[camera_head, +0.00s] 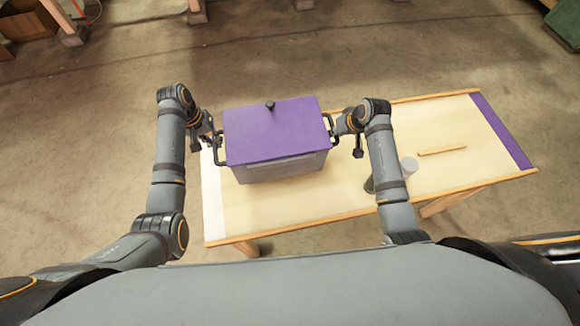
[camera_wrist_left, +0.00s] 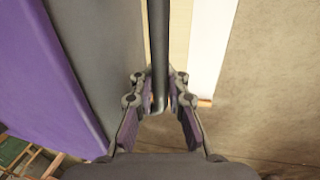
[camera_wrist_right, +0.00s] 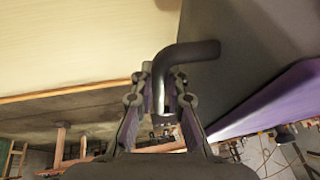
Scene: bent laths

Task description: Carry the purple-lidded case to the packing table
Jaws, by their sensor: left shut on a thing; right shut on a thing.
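The purple-lidded case (camera_head: 275,130) is a grey box with a flat purple lid and a dark knob. It appears level over the left part of the table (camera_head: 350,207); I cannot tell whether it touches the top. My left gripper (camera_head: 213,141) is shut on the dark handle at the case's left side; that handle runs between its fingers in the left wrist view (camera_wrist_left: 158,50). My right gripper (camera_head: 338,125) is shut on the right side's handle, whose bent bar shows in the right wrist view (camera_wrist_right: 188,53). The lid also shows in both wrist views.
The table has a white strip (camera_head: 213,205) at its left end and a purple strip (camera_head: 502,131) at its right end. A wooden bar (camera_head: 442,151) lies on the right half. Bare floor surrounds the table.

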